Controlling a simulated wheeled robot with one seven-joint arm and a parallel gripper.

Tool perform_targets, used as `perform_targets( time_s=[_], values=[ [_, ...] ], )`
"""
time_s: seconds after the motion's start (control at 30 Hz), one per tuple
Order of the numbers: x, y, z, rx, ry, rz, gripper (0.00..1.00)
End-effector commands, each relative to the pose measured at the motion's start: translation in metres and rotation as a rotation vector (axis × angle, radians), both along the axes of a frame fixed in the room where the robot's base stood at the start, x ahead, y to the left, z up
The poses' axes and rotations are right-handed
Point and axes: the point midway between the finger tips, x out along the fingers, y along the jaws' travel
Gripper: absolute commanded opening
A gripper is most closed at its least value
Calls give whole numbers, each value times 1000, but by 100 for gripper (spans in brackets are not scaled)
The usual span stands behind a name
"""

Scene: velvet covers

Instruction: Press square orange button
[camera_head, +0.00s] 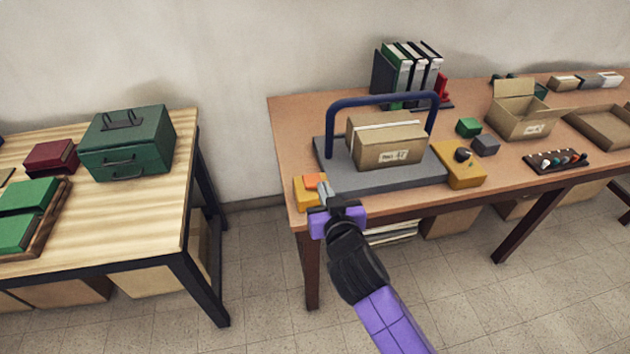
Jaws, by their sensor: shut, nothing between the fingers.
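The square orange button (312,181) sits on top of a small yellow box (303,197) at the front left corner of the brown table. My gripper (322,187) is shut and empty, reaching in from the lower right. Its fingertips are at the right edge of the orange button; I cannot tell whether they touch it. My purple gripper body hides part of the yellow box and of the table's front edge.
A grey platform (415,171) with a blue arch (345,101) holds a cardboard box (388,146) behind my gripper. A yellow box with a black knob (461,167) stands to the right. The left table (140,215) is separate, with a floor gap between.

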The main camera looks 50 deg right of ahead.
Motion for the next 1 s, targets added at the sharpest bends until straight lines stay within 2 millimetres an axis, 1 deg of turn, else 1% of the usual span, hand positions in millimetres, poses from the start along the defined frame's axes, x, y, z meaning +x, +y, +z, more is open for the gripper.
perform_targets(
  time_s=[0.23,0.37,0.83,0.9,1.0],
  values=[
    [2,-1,0,0,0,2,0],
    [13,-8,-2,-2,-1,2,0],
    [83,-56,-23,-1,-1,2,0],
    [80,-54,-40,0,4,3,0],
    [80,-54,-52,0,2,2,0]
  ],
)
